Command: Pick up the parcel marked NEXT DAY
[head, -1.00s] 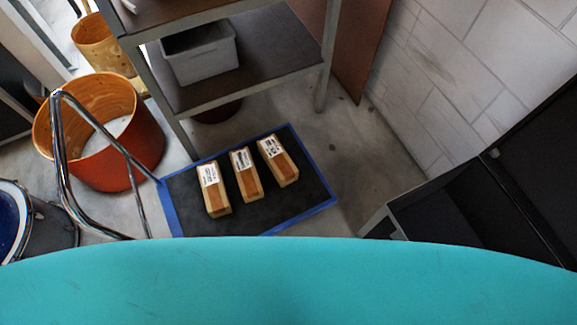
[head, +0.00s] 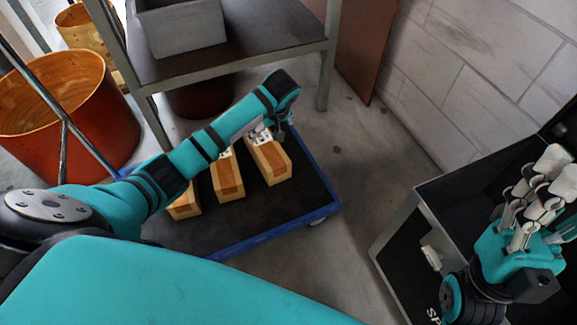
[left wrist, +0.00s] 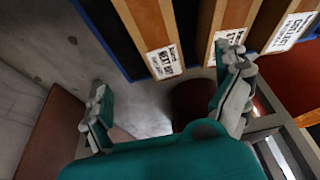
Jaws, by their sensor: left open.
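Three long wooden-brown parcels with white labels lie side by side on a low blue-edged platform. In the left wrist view the parcel at the left end (left wrist: 163,62) has a label that appears to read NEXT DAY. It matches the rightmost parcel (head: 270,162) in the head view. The middle parcel (head: 227,180) and left parcel (head: 185,205) are partly hidden by my left arm. My left gripper (left wrist: 166,75) is open and empty, its fingers to either side of the NEXT DAY label in view; in the head view it (head: 275,125) is over that parcel's far end. My right gripper (head: 535,195) is at the right; its jaw gap is unclear.
The black platform (head: 255,222) has a blue rim and a small wheel. A metal shelf (head: 275,45) with a grey bin (head: 180,28) stands just behind. An orange drum shell (head: 80,130) is at left. A black case (head: 405,240) is at right. Bare floor lies between platform and wall.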

